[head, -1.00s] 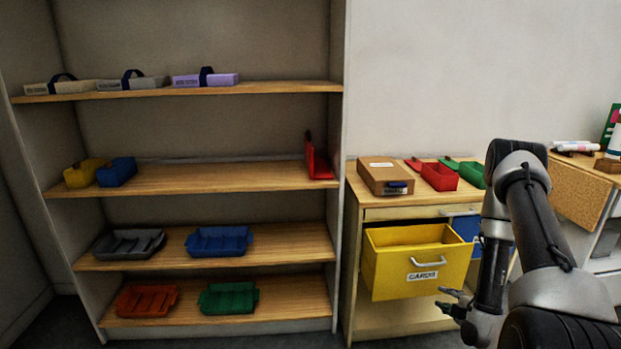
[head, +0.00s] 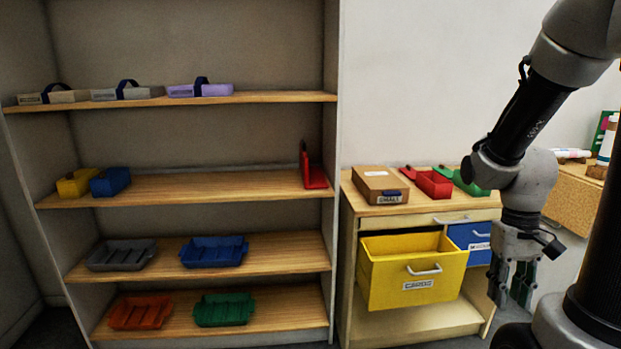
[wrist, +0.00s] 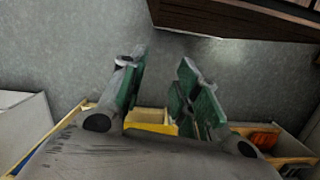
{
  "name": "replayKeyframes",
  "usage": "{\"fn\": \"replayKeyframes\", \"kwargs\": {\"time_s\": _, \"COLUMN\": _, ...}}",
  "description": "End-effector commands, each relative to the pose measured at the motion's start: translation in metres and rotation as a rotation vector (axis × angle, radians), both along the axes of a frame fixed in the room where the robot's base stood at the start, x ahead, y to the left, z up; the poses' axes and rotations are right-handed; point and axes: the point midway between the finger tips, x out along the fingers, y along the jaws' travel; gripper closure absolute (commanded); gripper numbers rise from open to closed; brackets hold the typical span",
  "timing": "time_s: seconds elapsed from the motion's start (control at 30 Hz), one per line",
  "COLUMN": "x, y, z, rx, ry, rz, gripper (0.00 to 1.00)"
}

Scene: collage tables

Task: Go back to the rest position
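My gripper (head: 513,284) hangs pointing down at the right of the head view, in front of the blue drawer and to the right of the yellow drawer. In the wrist view my gripper (wrist: 160,90) has its two green-padded fingers apart, with nothing between them but grey floor beyond. The yellow drawer (head: 385,285) marked "CARDS" stands pulled out of the small cabinet, and its inside looks empty from here. My gripper is apart from it.
A tall shelf (head: 280,187) with trays and boxes stands at the left. The cabinet top holds a cardboard box (head: 380,181), a red bin (head: 434,184) and a green bin (head: 466,184). The blue drawer (head: 468,237) is partly hidden by my arm. A cork-fronted table (head: 574,203) stands at the right.

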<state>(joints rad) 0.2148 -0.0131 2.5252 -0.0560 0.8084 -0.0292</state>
Motion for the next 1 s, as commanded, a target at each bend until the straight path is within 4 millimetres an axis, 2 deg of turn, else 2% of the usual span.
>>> {"fn": "replayKeyframes", "kwargs": {"time_s": 0.03, "x": -0.005, "y": 0.008, "z": 0.021, "rx": -0.003, "ry": -0.034, "rz": -0.007, "gripper": 0.69}}
{"fn": "replayKeyframes", "kwargs": {"time_s": 0.2, "x": -0.022, "y": 0.032, "z": 0.079, "rx": -0.002, "ry": -0.175, "rz": 0.015, "gripper": 0.69}}
{"fn": "replayKeyframes", "kwargs": {"time_s": 0.4, "x": -0.025, "y": 0.05, "z": 0.131, "rx": -0.012, "ry": -0.426, "rz": 0.083, "gripper": 0.69}}
{"fn": "replayKeyframes", "kwargs": {"time_s": 0.5, "x": -0.027, "y": 0.055, "z": 0.147, "rx": -0.014, "ry": -0.506, "rz": 0.109, "gripper": 0.69}}
{"fn": "replayKeyframes", "kwargs": {"time_s": 0.67, "x": -0.028, "y": 0.06, "z": 0.158, "rx": -0.012, "ry": -0.561, "rz": 0.137, "gripper": 0.69}}
{"fn": "replayKeyframes", "kwargs": {"time_s": 1.0, "x": -0.027, "y": 0.061, "z": 0.157, "rx": -0.011, "ry": -0.557, "rz": 0.141, "gripper": 0.69}}
